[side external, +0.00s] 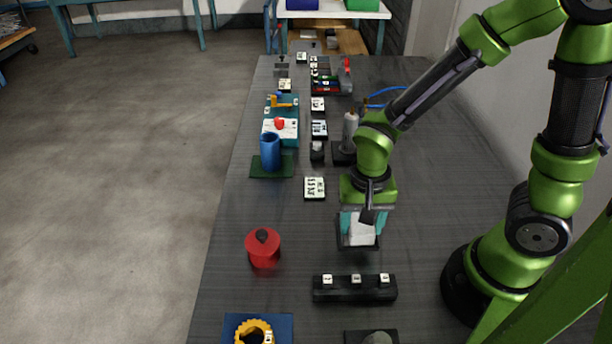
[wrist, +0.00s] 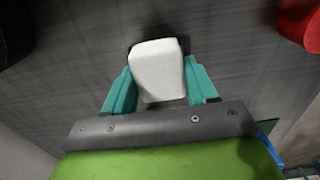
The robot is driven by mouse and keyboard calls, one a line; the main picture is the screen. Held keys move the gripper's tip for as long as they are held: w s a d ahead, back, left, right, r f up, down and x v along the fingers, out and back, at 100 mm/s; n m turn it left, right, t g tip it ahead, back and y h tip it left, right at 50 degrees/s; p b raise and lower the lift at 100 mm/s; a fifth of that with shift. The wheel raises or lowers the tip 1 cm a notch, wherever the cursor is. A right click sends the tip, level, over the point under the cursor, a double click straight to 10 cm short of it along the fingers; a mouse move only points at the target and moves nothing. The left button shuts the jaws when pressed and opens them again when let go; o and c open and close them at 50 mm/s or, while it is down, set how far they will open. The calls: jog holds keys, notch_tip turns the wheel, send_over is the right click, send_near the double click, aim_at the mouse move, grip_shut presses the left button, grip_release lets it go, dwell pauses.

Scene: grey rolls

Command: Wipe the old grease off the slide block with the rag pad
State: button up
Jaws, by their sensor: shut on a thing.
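My gripper (side external: 362,222) has teal fingers, and they are closed on a white pad, the rag pad (side external: 362,232). In the wrist view the rag pad (wrist: 157,70) sits between the two teal fingers (wrist: 158,88). A dark flat piece (side external: 345,246) shows just under and beside the pad; I cannot tell whether the pad touches it. I cannot tell for sure which thing is the slide block, and no grease can be made out.
A black bar with three white tags (side external: 355,290) lies nearer the camera. A red canister (side external: 263,250) stands to the left. A blue cup (side external: 270,152) on a green mat and several small labelled blocks stand farther back. The bench's left middle is fairly clear.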

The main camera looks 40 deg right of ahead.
jog(key=shift+f, duration=0.75)
jog(key=shift+w+d+r, duration=0.15)
jog(key=shift+w, duration=0.05)
jog(key=shift+c, duration=0.4)
jog(key=shift+w+d+f, duration=0.25)
jog(key=shift+w+d, duration=0.05)
jog(key=shift+w+d+f, duration=0.1)
jog(key=shift+w+d, duration=1.85)
jog(key=shift+d, duration=0.05)
jog(key=shift+s+a, duration=2.5)
jog(key=shift+r, duration=4.15)
jog(key=shift+f, duration=0.2)
